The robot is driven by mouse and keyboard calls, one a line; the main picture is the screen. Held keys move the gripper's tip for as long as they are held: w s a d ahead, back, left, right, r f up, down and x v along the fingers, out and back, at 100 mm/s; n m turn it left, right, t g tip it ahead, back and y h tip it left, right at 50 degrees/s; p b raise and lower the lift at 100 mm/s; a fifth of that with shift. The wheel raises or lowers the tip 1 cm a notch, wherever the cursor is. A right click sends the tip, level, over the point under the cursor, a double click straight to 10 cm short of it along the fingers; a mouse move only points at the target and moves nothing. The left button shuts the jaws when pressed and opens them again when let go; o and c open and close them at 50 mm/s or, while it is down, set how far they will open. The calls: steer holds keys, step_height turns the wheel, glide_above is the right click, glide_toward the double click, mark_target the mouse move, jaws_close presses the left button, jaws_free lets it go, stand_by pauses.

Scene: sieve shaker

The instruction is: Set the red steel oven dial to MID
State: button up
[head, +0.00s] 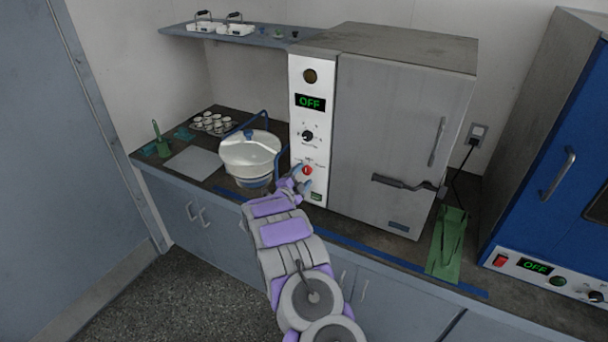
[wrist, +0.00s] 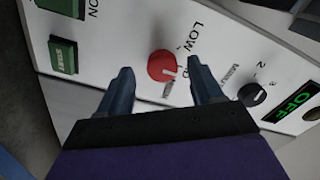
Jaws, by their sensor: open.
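The red dial (head: 307,170) is on the white front panel of the grey steel oven (head: 405,125), below a black knob and an OFF display. In the wrist view the red dial (wrist: 162,66) sits between my two dark blue fingertips. The LOW label is beside it, and another label is partly hidden. A light mark shows on the dial's side, but I cannot tell which setting it points to. My gripper (wrist: 160,76) is open, a finger on each side of the dial, with gaps visible. In the head view my gripper (head: 301,177) is at the panel.
A black knob (wrist: 252,94) and a green START button (wrist: 63,55) flank the dial on the panel. A white-lidded pot (head: 250,152) stands left of the oven. A green stand (head: 447,245) is at its right, and a blue oven (head: 550,175) is farther right.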

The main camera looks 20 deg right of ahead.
steer(key=p+v, duration=0.1)
steer(key=v, duration=1.4)
steer(key=shift+a+p, duration=0.2)
steer(key=shift+p, duration=0.1)
